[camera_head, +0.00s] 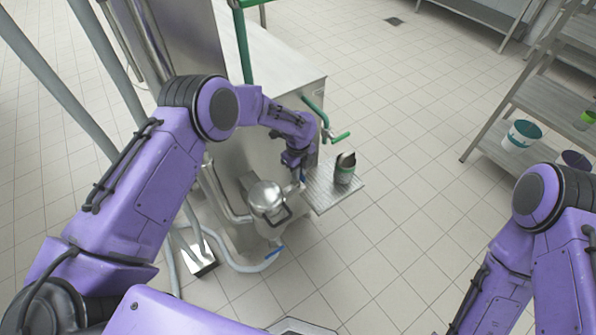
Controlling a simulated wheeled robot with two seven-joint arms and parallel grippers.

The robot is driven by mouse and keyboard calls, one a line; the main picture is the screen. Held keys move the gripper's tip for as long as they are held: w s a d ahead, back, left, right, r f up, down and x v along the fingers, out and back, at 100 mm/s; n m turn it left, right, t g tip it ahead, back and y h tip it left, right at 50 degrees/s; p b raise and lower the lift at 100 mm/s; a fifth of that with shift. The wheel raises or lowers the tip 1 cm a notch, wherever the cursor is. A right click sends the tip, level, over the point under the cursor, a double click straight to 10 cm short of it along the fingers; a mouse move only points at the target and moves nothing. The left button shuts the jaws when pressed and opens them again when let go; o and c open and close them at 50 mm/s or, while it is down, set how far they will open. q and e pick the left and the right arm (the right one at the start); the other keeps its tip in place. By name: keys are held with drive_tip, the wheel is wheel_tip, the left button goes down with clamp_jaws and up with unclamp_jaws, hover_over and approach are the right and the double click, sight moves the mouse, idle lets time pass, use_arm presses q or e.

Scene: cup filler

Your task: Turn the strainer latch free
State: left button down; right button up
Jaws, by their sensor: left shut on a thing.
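The strainer (266,196) is a shiny metal pot with a domed lid, low in front of the steel machine. A dark loop handle (281,217) shows on its front side. My left gripper (297,165) points down just behind and to the right of the strainer. It is shut on a small part with a blue bit showing, which looks like the strainer latch (302,178). The fingers hide most of it, so its angle cannot be told. My right arm shows at the lower right, but its gripper is out of view.
A cup (344,169) with a green band stands on the drip tray (325,195) right of my left gripper. A green-handled lever (325,120) sticks out above it. A blue-ended valve handle (274,253) and hoses lie below the strainer. Shelves (500,150) stand at right; tiled floor between is clear.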

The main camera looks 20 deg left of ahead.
use_arm(q)
drive_tip(key=n+b, duration=0.1)
drive_tip(key=n, duration=0.2)
drive_tip(key=shift+f+n, duration=0.1)
drive_tip(key=shift+n, duration=0.2)
drive_tip(key=n, duration=0.3)
drive_tip(key=shift+n, duration=0.3)
drive_tip(key=n, duration=0.4)
drive_tip(key=shift+n+b, duration=0.3)
drive_tip(key=shift+b, duration=0.05)
drive_tip(key=shift+n, duration=2.3)
drive_tip(key=c, duration=1.1)
unclamp_jaws()
